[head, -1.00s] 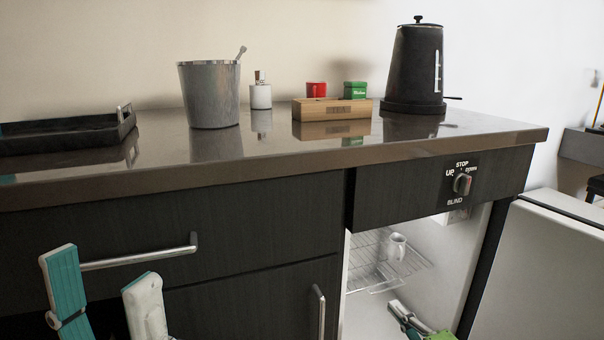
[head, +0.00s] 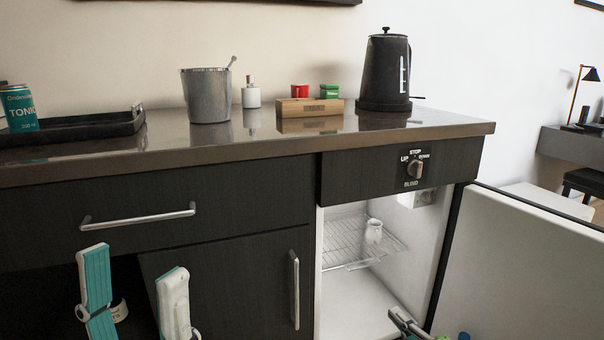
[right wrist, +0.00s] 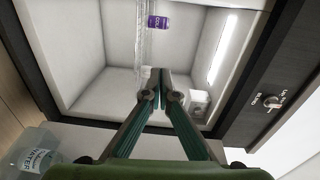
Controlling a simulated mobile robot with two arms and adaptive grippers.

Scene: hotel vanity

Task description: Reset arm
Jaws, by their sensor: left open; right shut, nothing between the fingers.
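My left gripper (head: 134,292) is in the lower left of the head view, in front of the dark cabinet. Its two fingers stand apart with nothing between them. My right gripper (head: 401,318) is at the bottom edge of the head view, in front of the open mini fridge; most of it is cut off. In the right wrist view its fingertips (right wrist: 161,76) are together, empty, and point toward the fridge interior (right wrist: 88,88).
The fridge door (head: 520,260) stands open at right. A white mug (head: 373,231) is on the wire rack (head: 345,243). The right wrist view shows a purple can (right wrist: 158,22) and a water bottle (right wrist: 36,152). The counter (head: 240,143) holds a kettle (head: 384,75) and bucket (head: 207,97).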

